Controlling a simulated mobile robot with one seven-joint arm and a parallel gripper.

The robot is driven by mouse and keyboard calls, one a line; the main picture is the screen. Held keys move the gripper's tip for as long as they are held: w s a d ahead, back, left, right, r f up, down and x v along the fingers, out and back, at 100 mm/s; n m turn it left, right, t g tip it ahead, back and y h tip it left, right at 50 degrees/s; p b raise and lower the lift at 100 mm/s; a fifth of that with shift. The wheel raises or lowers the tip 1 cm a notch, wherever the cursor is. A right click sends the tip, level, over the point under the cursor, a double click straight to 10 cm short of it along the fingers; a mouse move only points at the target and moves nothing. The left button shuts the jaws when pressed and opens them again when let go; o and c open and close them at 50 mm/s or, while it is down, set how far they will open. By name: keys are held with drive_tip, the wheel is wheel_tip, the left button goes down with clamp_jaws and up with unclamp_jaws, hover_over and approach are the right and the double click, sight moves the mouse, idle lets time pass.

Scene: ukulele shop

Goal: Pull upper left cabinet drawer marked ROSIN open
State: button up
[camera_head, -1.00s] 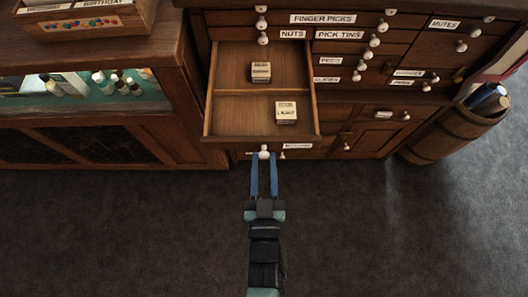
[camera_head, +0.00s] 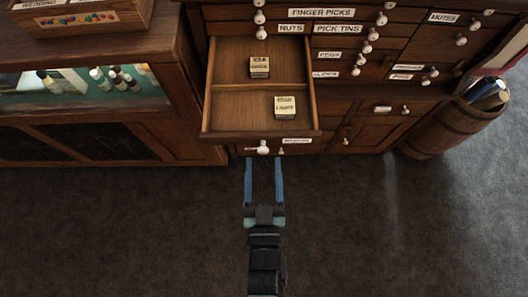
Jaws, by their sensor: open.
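A wooden cabinet drawer (camera_head: 213,105) stands pulled out toward me at the cabinet's left side. It has two compartments, each with a small labelled box: the rear box (camera_head: 260,67) and the front box (camera_head: 285,106). A white knob (camera_head: 263,148) shows at the drawer's front. I cannot read ROSIN on any label; the white label (camera_head: 297,141) right of the knob is too small to read. My gripper (camera_head: 263,160) is open and empty, its blue fingers spread just below the knob in the picture, seemingly clear of it.
The cabinet (camera_head: 335,48) has several closed drawers marked FINGER PICKS, NUTS, PICK TINS and MUTES. A glass-fronted counter (camera_head: 100,130) stands at left. A wooden barrel (camera_head: 445,125) stands at right. The dark carpet (camera_head: 400,230) in front is clear.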

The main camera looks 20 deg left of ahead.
drive_tip(key=b+v, duration=0.1)
drive_tip(key=v, duration=1)
drive_tip(key=shift+w, duration=0.1)
